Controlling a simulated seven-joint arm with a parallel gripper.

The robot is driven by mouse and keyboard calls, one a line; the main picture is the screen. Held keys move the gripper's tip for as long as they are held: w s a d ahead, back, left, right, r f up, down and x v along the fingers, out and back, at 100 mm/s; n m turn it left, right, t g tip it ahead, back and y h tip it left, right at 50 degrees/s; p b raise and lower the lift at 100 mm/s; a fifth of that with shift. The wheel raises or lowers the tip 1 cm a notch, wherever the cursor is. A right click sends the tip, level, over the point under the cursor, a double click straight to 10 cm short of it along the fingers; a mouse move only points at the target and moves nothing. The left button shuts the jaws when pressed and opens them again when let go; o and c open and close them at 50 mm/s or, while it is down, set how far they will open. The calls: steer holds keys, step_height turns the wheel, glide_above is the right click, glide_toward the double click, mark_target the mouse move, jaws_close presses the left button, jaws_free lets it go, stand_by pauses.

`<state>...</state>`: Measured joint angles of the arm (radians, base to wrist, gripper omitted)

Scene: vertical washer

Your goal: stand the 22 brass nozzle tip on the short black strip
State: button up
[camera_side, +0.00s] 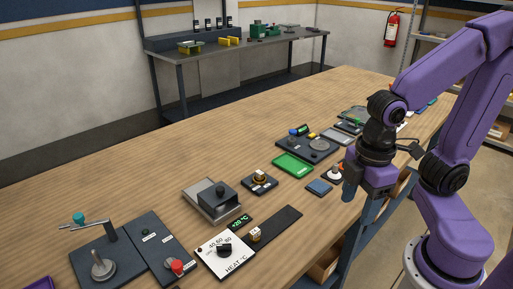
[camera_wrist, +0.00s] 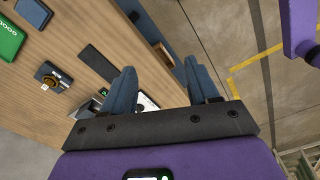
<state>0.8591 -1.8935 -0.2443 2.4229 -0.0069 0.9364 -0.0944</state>
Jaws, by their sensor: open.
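The black strip (camera_side: 281,224) lies flat near the table's front. A small brass-coloured piece with a pale mark (camera_side: 254,234) stands on its near end. A brass ring-like piece (camera_side: 259,176) sits on a dark labelled base behind the strip; it also shows in the wrist view (camera_wrist: 50,76). I cannot read a 22 on either, so I cannot tell which is the named nozzle tip. A dark strip, probably the same one, shows in the wrist view (camera_wrist: 97,62). My gripper (camera_side: 347,190) is open and empty over the table's front edge, its fingers apart in the wrist view (camera_wrist: 160,68).
A heat dial panel (camera_side: 224,254) lies left of the strip. A blue pad (camera_side: 319,187), a white-and-black piece (camera_side: 334,173) and a green tray (camera_side: 293,164) lie near my gripper. A lever plate (camera_side: 104,258) stands at front left. Bare wood lies behind.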

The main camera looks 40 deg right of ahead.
steer(key=w+a+r+n, duration=0.1)
steer(key=w+a+r, duration=0.15)
steer(key=w, duration=0.75)
steer(key=n+h, duration=0.2)
steer(key=n, duration=0.2)
glide_above(259, 172)
steer(key=a, duration=0.2)
steer(key=f, duration=0.7)
steer(key=d+f, duration=0.1)
steer(key=f, duration=0.5)
steer(key=d+f, duration=0.1)
steer(key=f, duration=0.4)
steer(key=shift+f, duration=0.35)
jaws_close()
steer(key=shift+r, duration=0.2)
